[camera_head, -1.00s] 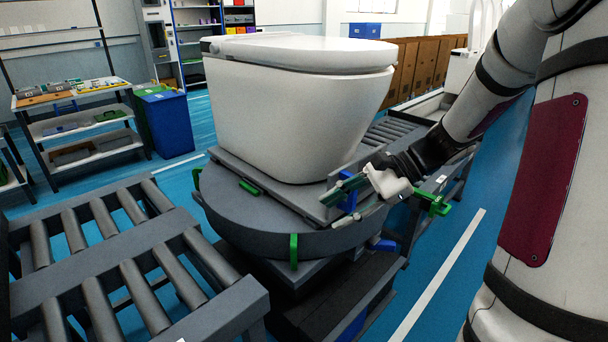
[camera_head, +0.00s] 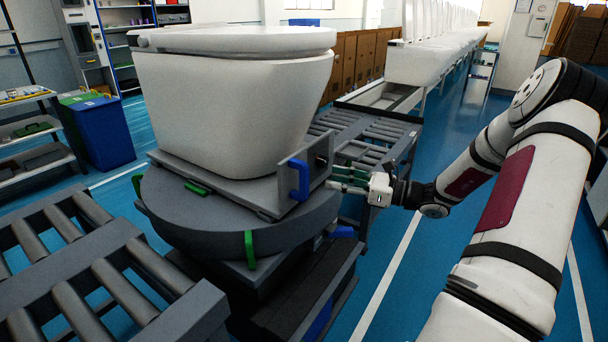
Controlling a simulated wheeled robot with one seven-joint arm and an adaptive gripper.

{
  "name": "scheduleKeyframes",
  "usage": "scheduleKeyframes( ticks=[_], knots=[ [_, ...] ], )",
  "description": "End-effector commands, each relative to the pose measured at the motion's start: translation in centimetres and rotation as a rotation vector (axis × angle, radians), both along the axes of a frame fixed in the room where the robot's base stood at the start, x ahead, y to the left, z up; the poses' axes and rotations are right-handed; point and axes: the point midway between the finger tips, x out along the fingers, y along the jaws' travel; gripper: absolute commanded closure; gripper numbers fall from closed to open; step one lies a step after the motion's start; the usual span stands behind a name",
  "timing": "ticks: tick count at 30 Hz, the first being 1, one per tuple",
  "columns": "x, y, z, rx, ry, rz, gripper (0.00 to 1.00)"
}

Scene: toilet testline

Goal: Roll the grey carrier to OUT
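The grey carrier (camera_head: 262,197) is a flat plate with an upright end plate at its right and a blue handle (camera_head: 299,180) on that plate. It bears a white toilet (camera_head: 225,110). The carrier lies on a round dark grey turntable (camera_head: 190,222) with green tabs. My gripper (camera_head: 335,179) is to the right of the blue handle, apart from it, its fingers pointing left toward the end plate. The fingers look spread with nothing between them. No OUT label is readable.
A roller conveyor (camera_head: 75,265) stands at the front left of the turntable. Another roller conveyor (camera_head: 370,130) runs behind it at the right, toward a row of white toilets (camera_head: 430,62). A blue bin (camera_head: 100,132) stands at the left. Blue floor at the right is clear.

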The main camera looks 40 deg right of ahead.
Motion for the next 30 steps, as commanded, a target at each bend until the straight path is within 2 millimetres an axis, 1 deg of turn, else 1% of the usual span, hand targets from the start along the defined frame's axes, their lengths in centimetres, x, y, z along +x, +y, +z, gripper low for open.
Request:
scheduleKeyframes(
  ticks=[1,3,9,15,20,28,29,30],
  knots=[
    [1.0,0.7,-0.1,0.001,0.000,0.003,0.62],
    [2.2,1.4,-0.1,0.001,-0.001,0.004,0.62],
    [5.4,3.3,-0.1,-0.001,-0.001,0.003,0.62],
    [7.5,4.6,0.0,-0.002,-0.001,0.002,0.62],
    [8.2,5.0,0.0,-0.001,0.000,0.000,0.62],
    [8.3,5.0,0.0,-0.001,0.000,0.000,0.62],
    [8.3,5.0,0.0,-0.001,0.000,0.000,0.67],
    [8.3,5.0,0.0,-0.001,0.000,0.000,0.76]
  ],
)
